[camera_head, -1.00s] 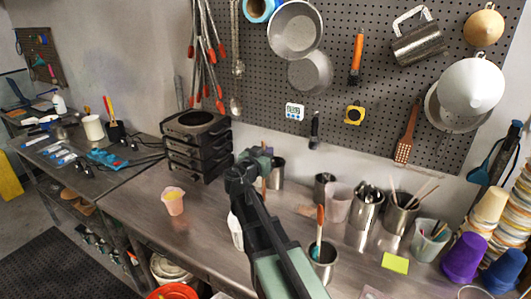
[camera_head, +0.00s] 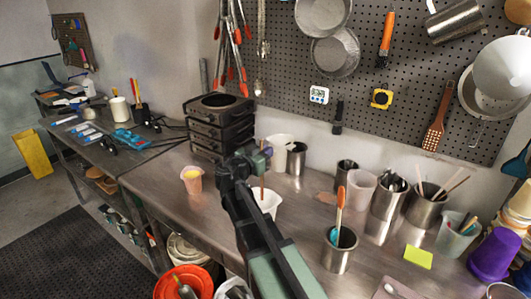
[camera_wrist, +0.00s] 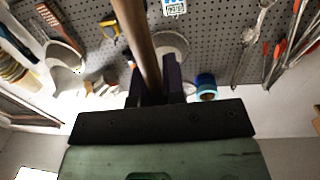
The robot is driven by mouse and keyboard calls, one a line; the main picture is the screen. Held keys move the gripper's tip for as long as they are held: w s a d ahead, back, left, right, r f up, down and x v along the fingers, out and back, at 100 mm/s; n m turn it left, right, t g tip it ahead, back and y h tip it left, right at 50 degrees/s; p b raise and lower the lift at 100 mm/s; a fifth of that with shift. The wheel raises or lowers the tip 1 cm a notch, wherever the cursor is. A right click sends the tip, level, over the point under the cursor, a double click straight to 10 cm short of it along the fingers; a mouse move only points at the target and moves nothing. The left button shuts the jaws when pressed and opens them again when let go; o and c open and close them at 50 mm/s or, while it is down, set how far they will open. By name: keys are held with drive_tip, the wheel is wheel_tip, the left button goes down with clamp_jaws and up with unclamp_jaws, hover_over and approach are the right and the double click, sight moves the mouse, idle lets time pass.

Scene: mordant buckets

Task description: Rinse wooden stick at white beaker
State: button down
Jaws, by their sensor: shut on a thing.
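My gripper (camera_head: 262,160) is shut on the wooden stick (camera_head: 262,184), above the steel worktop. The stick hangs down from the fingers, roughly upright. In the wrist view the stick (camera_wrist: 140,45) runs between the dark fingers, from the top edge down. A white open container (camera_head: 270,204) stands on the worktop just below the gripper, partly hidden by my arm. The stick's lower part overlaps it; I cannot tell whether the tip is inside. A second white vessel (camera_head: 279,150) stands farther back. I cannot tell which one is the white beaker.
A steel cup (camera_head: 296,158) stands by the rear white vessel. A pink cup (camera_head: 192,180) is left of my gripper; a dark stacked unit (camera_head: 218,128) is behind it. A steel cup with tools (camera_head: 340,250) stands at right. Worktop between the pink cup and my arm is clear.

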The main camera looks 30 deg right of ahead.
wheel_tip(320, 180, down, 8)
drive_tip(key=b, duration=0.6)
drive_tip(key=shift+r+b, duration=0.15)
drive_tip(key=shift+b, duration=0.2)
drive_tip(key=shift+s+d, duration=0.1)
drive_tip(key=shift+d, duration=0.25)
drive_tip(key=shift+a, duration=0.1)
drive_tip(key=shift+w+a, duration=0.25)
drive_tip(key=shift+a, duration=0.4)
drive_tip(key=shift+d, duration=0.1)
